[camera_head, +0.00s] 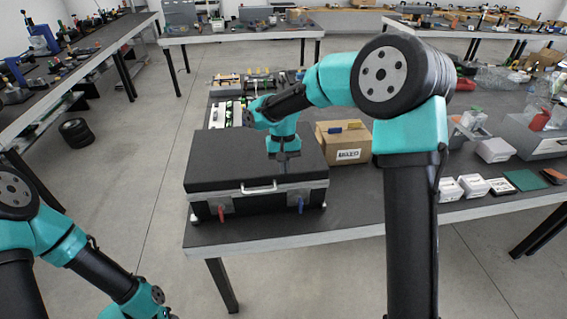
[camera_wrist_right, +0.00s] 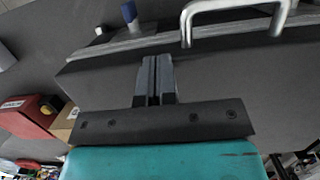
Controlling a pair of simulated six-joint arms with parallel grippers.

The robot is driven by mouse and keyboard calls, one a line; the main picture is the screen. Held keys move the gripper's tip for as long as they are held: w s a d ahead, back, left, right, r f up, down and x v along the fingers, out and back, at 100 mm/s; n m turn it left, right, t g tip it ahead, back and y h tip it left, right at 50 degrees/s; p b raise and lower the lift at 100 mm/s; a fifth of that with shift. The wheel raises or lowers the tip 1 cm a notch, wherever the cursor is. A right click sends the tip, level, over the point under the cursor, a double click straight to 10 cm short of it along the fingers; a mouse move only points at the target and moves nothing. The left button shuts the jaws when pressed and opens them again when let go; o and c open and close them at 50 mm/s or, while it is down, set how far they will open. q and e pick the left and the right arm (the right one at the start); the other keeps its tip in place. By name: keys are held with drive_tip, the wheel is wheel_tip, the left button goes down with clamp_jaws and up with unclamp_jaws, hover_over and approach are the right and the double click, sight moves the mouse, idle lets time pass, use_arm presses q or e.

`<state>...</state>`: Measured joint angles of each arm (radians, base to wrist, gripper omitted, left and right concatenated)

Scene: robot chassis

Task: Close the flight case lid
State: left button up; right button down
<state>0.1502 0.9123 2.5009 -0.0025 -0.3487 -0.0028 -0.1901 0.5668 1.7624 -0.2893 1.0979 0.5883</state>
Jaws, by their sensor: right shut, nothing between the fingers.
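The black flight case (camera_head: 262,200) stands at the near left corner of the table, with its lid (camera_head: 225,160) lying flat over it. A silver handle (camera_head: 259,188) is on the front edge, with a red latch (camera_head: 221,213) and a blue latch (camera_head: 300,205) below. My right gripper (camera_head: 283,157) is shut and empty, pointing down at the lid top; I cannot tell whether it touches. In the right wrist view the shut fingers (camera_wrist_right: 155,75) are over the dark lid (camera_wrist_right: 220,75), with the handle (camera_wrist_right: 235,12) beyond.
A cardboard box (camera_head: 343,143) stands right of the case. White boxes (camera_head: 473,185) and a green board (camera_head: 524,180) lie farther right. Small bottles and parts (camera_head: 235,112) are behind the case. The table front between case and white boxes is partly hidden by my right arm.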

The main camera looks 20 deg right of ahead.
drive_tip(key=s+v, duration=0.2)
drive_tip(key=v, duration=1.1)
drive_tip(key=shift+s+a+r, duration=0.2)
drive_tip(key=shift+r, duration=0.05)
